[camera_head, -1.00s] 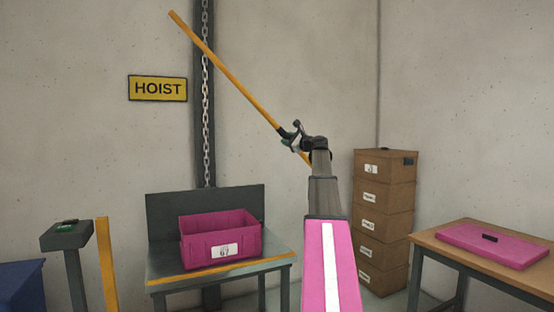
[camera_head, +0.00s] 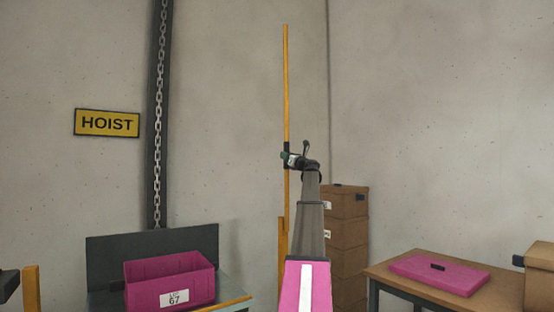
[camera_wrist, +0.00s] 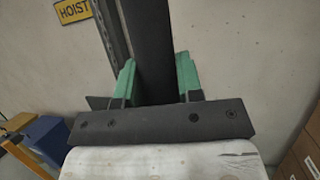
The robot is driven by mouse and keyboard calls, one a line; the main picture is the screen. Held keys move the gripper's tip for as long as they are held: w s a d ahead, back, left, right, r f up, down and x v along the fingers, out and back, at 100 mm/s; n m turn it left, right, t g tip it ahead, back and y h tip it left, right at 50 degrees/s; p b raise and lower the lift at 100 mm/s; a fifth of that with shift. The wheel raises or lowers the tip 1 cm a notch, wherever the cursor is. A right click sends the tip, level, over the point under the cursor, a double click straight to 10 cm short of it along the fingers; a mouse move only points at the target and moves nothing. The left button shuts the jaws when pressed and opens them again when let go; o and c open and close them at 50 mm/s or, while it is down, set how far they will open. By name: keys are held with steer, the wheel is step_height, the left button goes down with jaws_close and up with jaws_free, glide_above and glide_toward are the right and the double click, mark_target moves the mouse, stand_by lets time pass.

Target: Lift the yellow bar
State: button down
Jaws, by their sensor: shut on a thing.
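The yellow bar (camera_head: 286,85) stands upright in the head view, its top end high and clear of everything around it. Its dark sleeve is held in my gripper (camera_head: 289,158), which is shut on it. In the wrist view, the green finger pads of my gripper (camera_wrist: 157,80) lie on both sides of the dark sleeve (camera_wrist: 150,45). The bar's lower part runs down to a yellow post (camera_head: 282,262), partly hidden by my arm.
A pink crate (camera_head: 150,287) sits on a table at left, below the HOIST sign (camera_head: 107,123) and hanging chain (camera_head: 160,120). Stacked cardboard boxes (camera_head: 346,235) stand behind my arm. A wooden table (camera_head: 385,272) with a pink lid (camera_head: 440,273) is at right.

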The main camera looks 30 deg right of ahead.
steer(key=shift+d+f+m, duration=0.15)
steer(key=shift+d+m, duration=0.35)
steer(key=shift+d, duration=0.55)
steer(key=c, duration=0.8)
jaws_free()
steer(key=shift+s, duration=0.1)
steer(key=v, duration=1)
steer(key=shift+s+f, duration=0.25)
